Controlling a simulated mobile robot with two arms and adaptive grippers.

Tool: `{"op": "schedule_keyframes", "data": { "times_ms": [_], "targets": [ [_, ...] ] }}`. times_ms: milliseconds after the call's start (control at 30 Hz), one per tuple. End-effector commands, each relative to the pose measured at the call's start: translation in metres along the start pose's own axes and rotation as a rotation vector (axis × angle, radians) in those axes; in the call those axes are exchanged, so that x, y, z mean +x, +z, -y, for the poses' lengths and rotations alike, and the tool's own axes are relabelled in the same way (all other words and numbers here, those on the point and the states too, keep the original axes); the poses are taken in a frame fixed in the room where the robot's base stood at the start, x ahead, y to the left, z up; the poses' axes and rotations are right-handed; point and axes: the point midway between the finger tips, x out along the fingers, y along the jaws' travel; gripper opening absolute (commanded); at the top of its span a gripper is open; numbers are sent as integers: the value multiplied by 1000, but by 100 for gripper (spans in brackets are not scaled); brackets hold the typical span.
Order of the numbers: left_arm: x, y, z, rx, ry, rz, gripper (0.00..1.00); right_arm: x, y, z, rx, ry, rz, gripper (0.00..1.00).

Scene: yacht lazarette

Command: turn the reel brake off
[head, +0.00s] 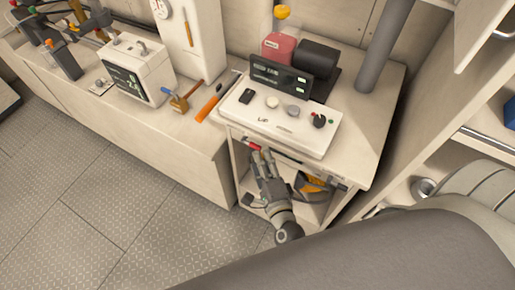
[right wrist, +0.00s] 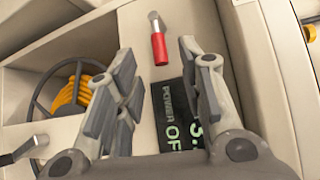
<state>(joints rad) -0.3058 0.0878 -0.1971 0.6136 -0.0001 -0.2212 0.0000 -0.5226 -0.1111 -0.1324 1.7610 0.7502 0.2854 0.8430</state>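A short lever with a red grip (right wrist: 158,48) and a metal tip sits on a pale panel, just beyond my right gripper's fingertips in the right wrist view. Its red part (head: 254,147) also shows at the front of the bench in the head view. My right gripper (head: 263,155) is open and empty, close below the lever. In the right wrist view its fingers (right wrist: 165,85) stand apart, with the lever ahead between them. A reel with yellow line (right wrist: 72,93) is in the recess at left. No brake label is readable. My left gripper is not in view.
A dark display (right wrist: 178,115) reading "POWER OF…" is partly hidden by the right finger. A black-handled lever (right wrist: 24,150) is at lower left. In the head view, a white control box (head: 280,122) stands on the bench above. The floor (head: 110,200) at left is clear.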

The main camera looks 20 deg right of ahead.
Motion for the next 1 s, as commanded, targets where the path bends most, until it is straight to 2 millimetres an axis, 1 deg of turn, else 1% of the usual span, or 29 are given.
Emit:
{"op": "schedule_keyframes", "data": {
  "times_ms": [33,100,300,467,667,700,900,967,1000],
  "targets": [
    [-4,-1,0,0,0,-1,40,10,1,2,0,-1,1,36],
    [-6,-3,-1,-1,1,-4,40,20,1,2,0,-1,1,36],
    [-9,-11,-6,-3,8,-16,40,40,0,0,-1,0,1,36],
    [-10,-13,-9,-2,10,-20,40,46,0,-1,-1,2,1,36],
    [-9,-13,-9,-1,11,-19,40,46,0,-1,-1,2,1,36],
    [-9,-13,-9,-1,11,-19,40,46,0,-1,-1,2,1,35],
    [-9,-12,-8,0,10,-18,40,46,0,-1,-2,2,1,9],
    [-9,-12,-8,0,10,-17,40,46,0,-1,-2,2,1,2],
    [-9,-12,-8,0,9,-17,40,46,0,-1,-2,2,1,0]
  ]
}}
